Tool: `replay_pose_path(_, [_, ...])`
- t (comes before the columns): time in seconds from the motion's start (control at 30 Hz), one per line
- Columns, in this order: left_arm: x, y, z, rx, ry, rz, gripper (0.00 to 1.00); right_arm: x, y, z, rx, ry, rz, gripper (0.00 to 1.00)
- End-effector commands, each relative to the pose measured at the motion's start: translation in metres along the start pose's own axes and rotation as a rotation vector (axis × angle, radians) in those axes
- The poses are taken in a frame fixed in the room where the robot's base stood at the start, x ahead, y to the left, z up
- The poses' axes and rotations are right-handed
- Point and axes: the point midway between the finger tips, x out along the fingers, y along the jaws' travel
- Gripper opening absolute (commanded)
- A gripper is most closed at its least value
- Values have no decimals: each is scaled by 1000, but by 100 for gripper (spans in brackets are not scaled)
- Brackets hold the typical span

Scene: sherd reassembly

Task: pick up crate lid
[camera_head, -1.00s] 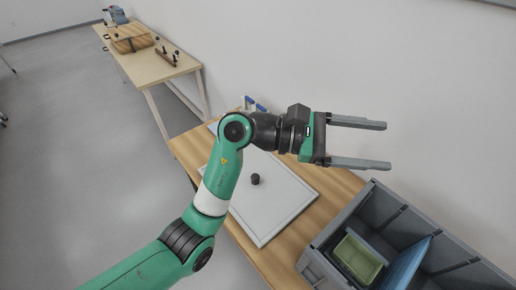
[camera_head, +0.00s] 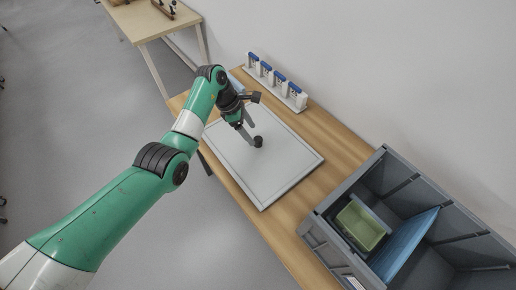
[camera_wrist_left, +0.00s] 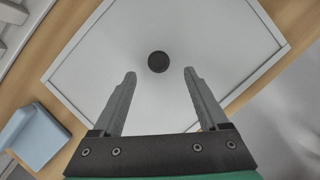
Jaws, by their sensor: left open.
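The crate lid (camera_head: 283,179) is a flat, light grey rectangular panel with a raised rim, lying on the wooden table. A small dark round knob (camera_head: 258,142) stands near its middle. My left gripper (camera_head: 248,132) is above the lid, pointing down, close to the knob. In the left wrist view the lid (camera_wrist_left: 100,50) fills most of the picture. The knob (camera_wrist_left: 158,62) lies just beyond the fingertips, centred between them. The left gripper (camera_wrist_left: 160,78) is open and empty there. My right gripper is in neither view.
A grey crate (camera_head: 372,168) at the right holds a green bin (camera_head: 361,226) and a blue panel (camera_head: 408,243). A rack with several blue-topped items (camera_head: 277,82) stands along the wall. A pale blue block (camera_wrist_left: 38,137) lies beside the lid. Another table (camera_head: 150,20) stands behind.

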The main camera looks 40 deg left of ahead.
Motion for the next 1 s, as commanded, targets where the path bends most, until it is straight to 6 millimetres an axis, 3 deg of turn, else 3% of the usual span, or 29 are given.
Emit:
replay_pose_path(0.17, [6,0,0,1,0,1,76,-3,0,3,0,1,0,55])
replay_pose_path(0.47, [54,0,1,1,0,0,76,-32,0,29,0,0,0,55])
replay_pose_path(0.73, [55,1,3,0,-1,2,76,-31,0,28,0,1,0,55])
replay_pose_path(1.0, [55,1,3,0,-1,1,30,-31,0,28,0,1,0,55])
